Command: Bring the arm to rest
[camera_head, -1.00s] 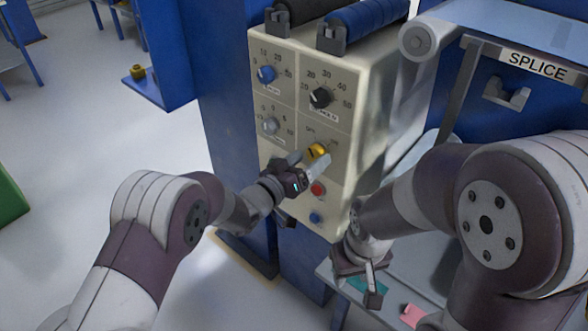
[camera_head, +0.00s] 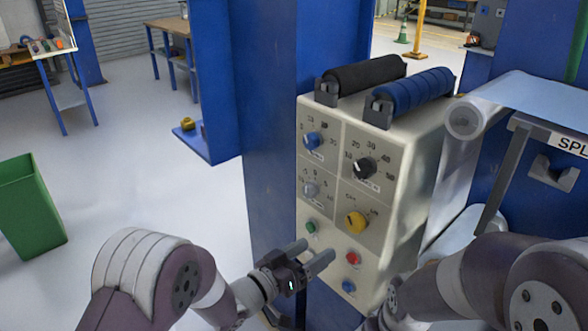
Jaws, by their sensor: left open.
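My left arm comes in from the lower left. Its left gripper (camera_head: 318,256) is open and empty, in front of the lower part of the cream control panel (camera_head: 392,210). The fingers lie below the yellow knob (camera_head: 356,222) and left of the red button (camera_head: 353,258); I cannot tell whether they touch the panel. A green button (camera_head: 311,227) shows just above the fingers. My right arm (camera_head: 470,280) fills the lower right. Its gripper is not in view.
The panel also has a blue knob (camera_head: 312,139), a black knob (camera_head: 364,168) and a blue button (camera_head: 348,286). A black roller (camera_head: 365,73) and a blue roller (camera_head: 425,90) lie on top. A green bin (camera_head: 30,205) stands on open floor at left.

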